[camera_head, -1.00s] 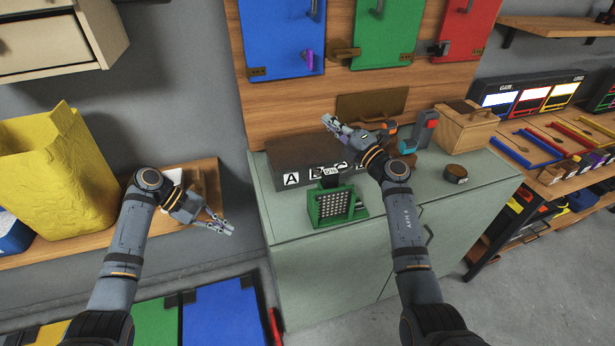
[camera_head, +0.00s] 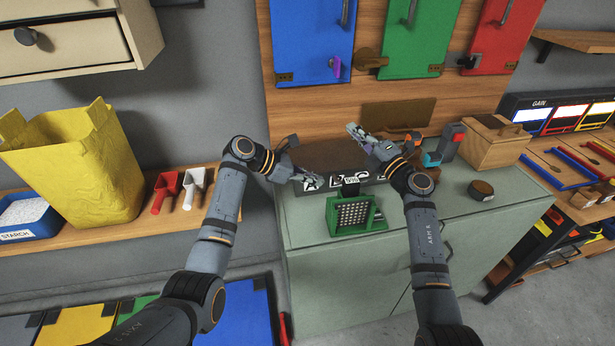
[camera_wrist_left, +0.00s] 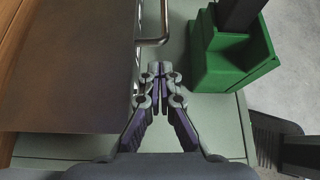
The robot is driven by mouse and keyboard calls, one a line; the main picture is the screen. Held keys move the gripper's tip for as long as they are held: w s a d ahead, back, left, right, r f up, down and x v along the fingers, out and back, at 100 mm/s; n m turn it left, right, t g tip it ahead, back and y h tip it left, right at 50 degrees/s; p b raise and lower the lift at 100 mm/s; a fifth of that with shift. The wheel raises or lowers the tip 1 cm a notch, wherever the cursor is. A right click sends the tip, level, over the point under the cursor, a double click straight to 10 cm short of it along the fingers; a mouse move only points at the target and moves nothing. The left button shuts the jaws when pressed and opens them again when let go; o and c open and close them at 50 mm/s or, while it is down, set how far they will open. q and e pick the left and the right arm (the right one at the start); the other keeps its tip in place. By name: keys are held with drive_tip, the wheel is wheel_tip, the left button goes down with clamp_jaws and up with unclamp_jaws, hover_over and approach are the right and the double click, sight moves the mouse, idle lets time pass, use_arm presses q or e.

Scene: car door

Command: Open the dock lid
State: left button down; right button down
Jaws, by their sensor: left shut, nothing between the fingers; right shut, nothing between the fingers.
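The dock is a long box with a flat, dark brown lid (camera_head: 322,153) and white letter labels on its front. The lid lies shut on top; it also shows in the left wrist view (camera_wrist_left: 70,65). A bent metal handle (camera_wrist_left: 157,41) shows beside the lid's edge in that view. My left gripper (camera_head: 316,181) is shut and empty in front of the dock's left end. In the left wrist view its fingertips (camera_wrist_left: 161,70) are just short of the handle, apparently apart from it. My right gripper (camera_head: 352,130) is shut and empty above the dock's right part, hiding some of it.
A green holder with a perforated panel (camera_head: 352,216) stands in front of the dock. To the right are a wooden box (camera_head: 492,150) and a small round dark tin (camera_head: 481,190).

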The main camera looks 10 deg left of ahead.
use_arm(q)
drive_tip(key=x, duration=0.5)
drive_tip(key=shift+d+r, duration=0.1)
drive_tip(key=shift+r, duration=0.8)
use_arm(e)
drive_tip(key=c, duration=1.7)
unclamp_jaws()
